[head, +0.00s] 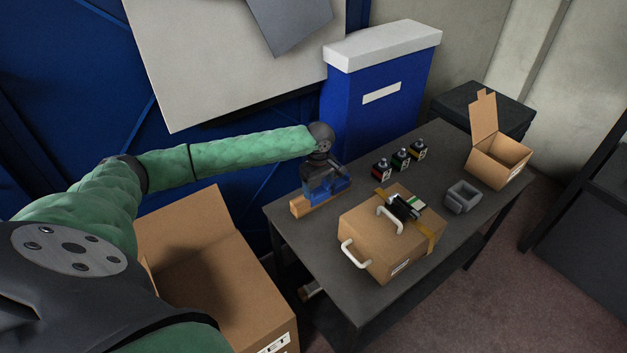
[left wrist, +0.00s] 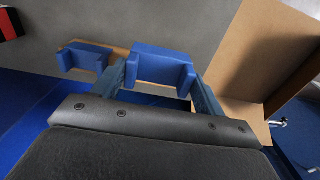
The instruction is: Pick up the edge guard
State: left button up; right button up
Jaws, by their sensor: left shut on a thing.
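A blue channel-shaped edge guard (left wrist: 160,68) sits between the two fingers of my left gripper (left wrist: 163,82) in the left wrist view. The gripper is shut on it. In the head view my left gripper (head: 321,178) points down at the table's far left, with the held edge guard (head: 317,190) low over a light wooden bar (head: 300,206). I cannot tell whether the guard touches the bar. A second blue guard (left wrist: 84,58) is beside it, to the left in the left wrist view and at the bar's right end in the head view (head: 343,185). My right gripper is not visible.
A large open box (head: 225,280) stands left of the table. A blue bin (head: 375,100) is behind.

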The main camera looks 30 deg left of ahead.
pick_arm(q)
jog(key=s+d+r+p, duration=0.1)
jog(key=d+r+p, duration=0.1)
jog(key=d+r, duration=0.4)
notch_tip(320, 180, up, 3)
jog(key=shift+s+d+f, duration=0.2)
jog(key=shift+d, duration=0.15)
dwell(1.0)
